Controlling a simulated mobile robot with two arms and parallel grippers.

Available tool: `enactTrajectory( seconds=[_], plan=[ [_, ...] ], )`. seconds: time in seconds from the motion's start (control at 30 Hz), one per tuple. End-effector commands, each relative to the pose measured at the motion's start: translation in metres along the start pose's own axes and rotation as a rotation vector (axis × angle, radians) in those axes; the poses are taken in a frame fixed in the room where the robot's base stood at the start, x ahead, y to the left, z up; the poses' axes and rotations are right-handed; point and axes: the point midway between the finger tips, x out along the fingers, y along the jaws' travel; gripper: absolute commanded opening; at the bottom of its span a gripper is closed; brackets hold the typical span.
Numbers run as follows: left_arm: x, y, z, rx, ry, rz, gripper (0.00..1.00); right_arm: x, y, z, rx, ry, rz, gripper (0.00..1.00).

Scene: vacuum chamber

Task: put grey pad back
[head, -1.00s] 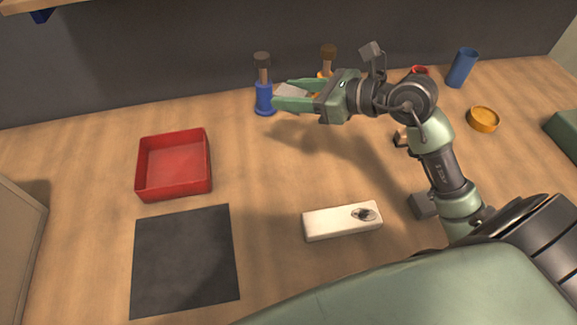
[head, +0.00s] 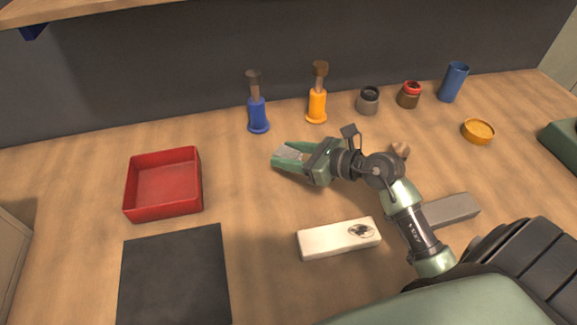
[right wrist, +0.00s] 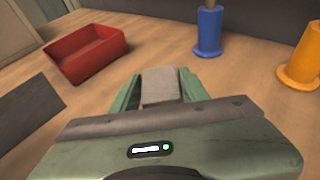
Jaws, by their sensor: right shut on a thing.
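The light grey pad (head: 291,153) is between the fingers of my right gripper (head: 284,158) in the head view. In the right wrist view the pad (right wrist: 161,86) shows as a grey block between the two green fingers, with its lower end hidden by the gripper body. My right gripper (right wrist: 160,95) is shut on it, over the wooden table in front of the blue and orange holders. I cannot tell the exact height above the table. My left gripper is not in view.
A red tray (head: 129,200) and a black mat (head: 175,275) lie at left. A white block (head: 325,240) lies in front of the gripper. A blue holder (head: 258,117) and an orange holder (head: 317,105) stand behind. A grey bar (head: 455,210) lies right, partly behind my arm.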

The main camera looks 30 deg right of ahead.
Motion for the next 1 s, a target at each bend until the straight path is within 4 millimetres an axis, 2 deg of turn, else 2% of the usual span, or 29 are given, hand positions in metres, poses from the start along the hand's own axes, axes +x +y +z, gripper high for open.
enactTrajectory(
  seconds=[0.27,0.7,0.73,0.8,1.0],
  plan=[
    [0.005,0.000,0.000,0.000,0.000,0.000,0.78,0.013,0.001,-0.037,0.005,0.002,0.001,0.00],
    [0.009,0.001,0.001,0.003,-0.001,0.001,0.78,0.016,0.001,-0.044,0.002,0.001,0.001,0.00],
    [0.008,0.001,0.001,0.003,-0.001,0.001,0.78,0.015,0.000,-0.043,0.002,0.001,0.001,0.50],
    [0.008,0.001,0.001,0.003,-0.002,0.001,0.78,0.015,0.001,-0.043,0.002,0.001,0.001,0.67],
    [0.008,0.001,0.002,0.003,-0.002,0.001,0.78,0.015,0.001,-0.043,0.002,0.001,0.001,0.67]
  ],
)
